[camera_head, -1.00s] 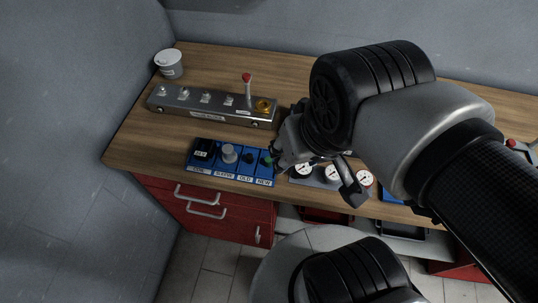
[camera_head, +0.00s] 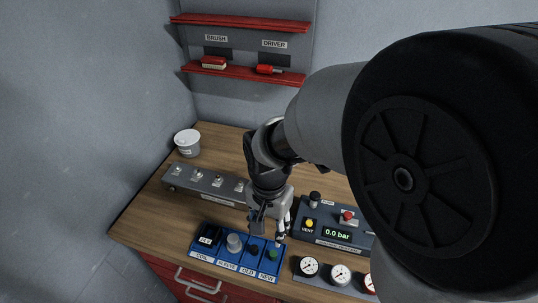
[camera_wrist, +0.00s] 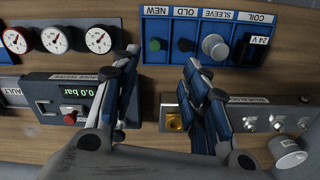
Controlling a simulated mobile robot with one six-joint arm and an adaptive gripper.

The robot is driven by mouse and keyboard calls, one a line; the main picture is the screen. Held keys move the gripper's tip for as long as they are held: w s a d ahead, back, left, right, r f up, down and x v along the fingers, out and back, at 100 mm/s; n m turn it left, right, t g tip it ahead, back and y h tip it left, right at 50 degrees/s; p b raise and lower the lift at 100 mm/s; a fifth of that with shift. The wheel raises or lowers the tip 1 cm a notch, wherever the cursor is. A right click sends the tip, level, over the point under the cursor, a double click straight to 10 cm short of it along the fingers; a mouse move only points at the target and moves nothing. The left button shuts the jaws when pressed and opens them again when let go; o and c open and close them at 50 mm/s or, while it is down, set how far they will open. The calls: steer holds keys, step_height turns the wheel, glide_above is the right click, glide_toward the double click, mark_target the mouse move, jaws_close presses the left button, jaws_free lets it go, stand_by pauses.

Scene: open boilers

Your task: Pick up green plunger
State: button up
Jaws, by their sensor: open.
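The green plunger (camera_head: 272,255) stands in the NEW compartment at the right end of the blue tray (camera_head: 212,258). It also shows as a small green knob in the wrist view (camera_wrist: 155,44), at the tray's left end. My gripper (camera_head: 268,238) points down over the right part of the tray, close to the plunger. In the wrist view my gripper (camera_wrist: 160,62) is open and empty, with the plunger seen beyond and between the fingertips. I cannot tell the exact height gap.
In the tray, a dark plunger (camera_wrist: 183,45) stands in OLD, beside a grey sleeve (camera_wrist: 215,46) and a black coil (camera_head: 209,234). Gauges (camera_head: 308,266) and a pressure panel (camera_head: 333,236) lie to the right. A grey valve block (camera_head: 203,183) and white cup (camera_head: 187,142) are behind.

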steer(key=b, duration=0.3)
glide_above(273, 253)
steer(key=a, duration=0.1)
steer(key=f, duration=0.9)
steer(key=shift+s, duration=0.2)
steer(key=shift+w+d+f+b, duration=0.15)
steer(key=shift+f+b, duration=0.2)
steer(key=shift+f, duration=0.55)
steer(key=shift+s+d+f+b, duration=0.1)
steer(key=shift+d+f+b, duration=0.15)
steer(key=shift+f, duration=0.6)
steer(key=shift+w+d+f+b, duration=0.1)
steer(key=shift+f+b, duration=0.3)
steer(key=shift+f, duration=0.5)
steer(key=shift+r, duration=0.1)
steer(key=shift+c, duration=0.2)
jaws_close()
